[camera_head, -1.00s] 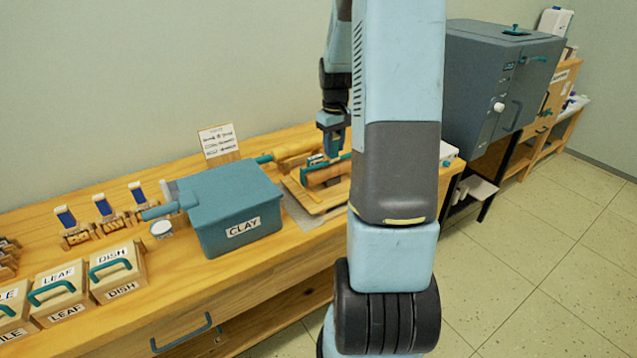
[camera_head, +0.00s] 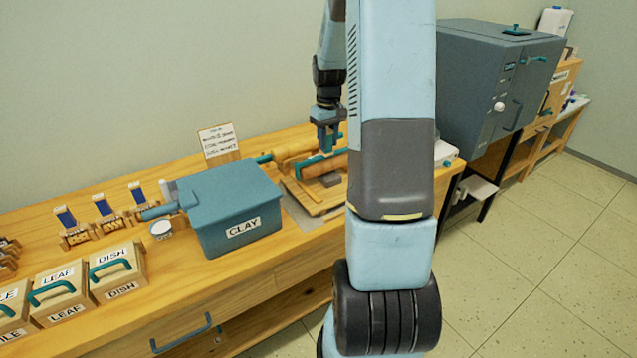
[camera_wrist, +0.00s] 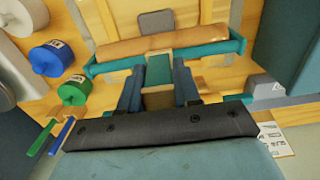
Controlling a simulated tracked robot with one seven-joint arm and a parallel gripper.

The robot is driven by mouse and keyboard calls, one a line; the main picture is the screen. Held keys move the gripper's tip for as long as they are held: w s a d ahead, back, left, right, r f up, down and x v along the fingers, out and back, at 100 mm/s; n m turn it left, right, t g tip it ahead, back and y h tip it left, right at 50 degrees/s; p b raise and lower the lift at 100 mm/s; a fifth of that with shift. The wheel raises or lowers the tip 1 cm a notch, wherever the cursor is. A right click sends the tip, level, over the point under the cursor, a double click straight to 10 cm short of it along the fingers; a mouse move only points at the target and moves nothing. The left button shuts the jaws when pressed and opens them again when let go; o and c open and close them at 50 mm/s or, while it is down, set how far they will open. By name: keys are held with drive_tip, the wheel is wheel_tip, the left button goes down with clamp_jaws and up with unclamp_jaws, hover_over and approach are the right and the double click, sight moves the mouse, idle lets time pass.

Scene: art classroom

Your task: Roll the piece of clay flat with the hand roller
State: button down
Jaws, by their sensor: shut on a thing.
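The hand roller (camera_head: 328,164) is a wooden cylinder in a teal frame. My gripper (camera_head: 325,146) is shut on its teal handle (camera_wrist: 159,72). The roller lies across the wrist view (camera_wrist: 165,43). The piece of clay (camera_head: 330,179) is a small grey-brown block on the wooden board (camera_head: 305,196). It shows on the front side of the roller, and beyond the roller in the wrist view (camera_wrist: 157,19). I cannot tell whether the roller touches the board or hangs just above it. My arm hides the board's right part.
A rolling pin (camera_head: 292,149) with teal handles lies behind the roller. The blue-grey CLAY box (camera_head: 228,208) stands left of the board. A sign (camera_head: 218,140) stands behind it. Stamps and labelled blocks (camera_head: 115,272) fill the bench's left. A grey kiln (camera_head: 490,85) stands at right.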

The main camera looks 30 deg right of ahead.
drive_tip(key=shift+s+f, duration=0.3)
drive_tip(key=shift+s, duration=0.7)
drive_tip(key=shift+s+f, duration=0.25)
drive_tip(key=shift+s, duration=0.7)
drive_tip(key=shift+w, duration=0.1)
drive_tip(key=shift+w+r, duration=0.15)
drive_tip(key=shift+w, duration=0.75)
drive_tip(key=shift+w+r, duration=0.1)
drive_tip(key=shift+w, duration=0.8)
drive_tip(key=shift+s, duration=0.1)
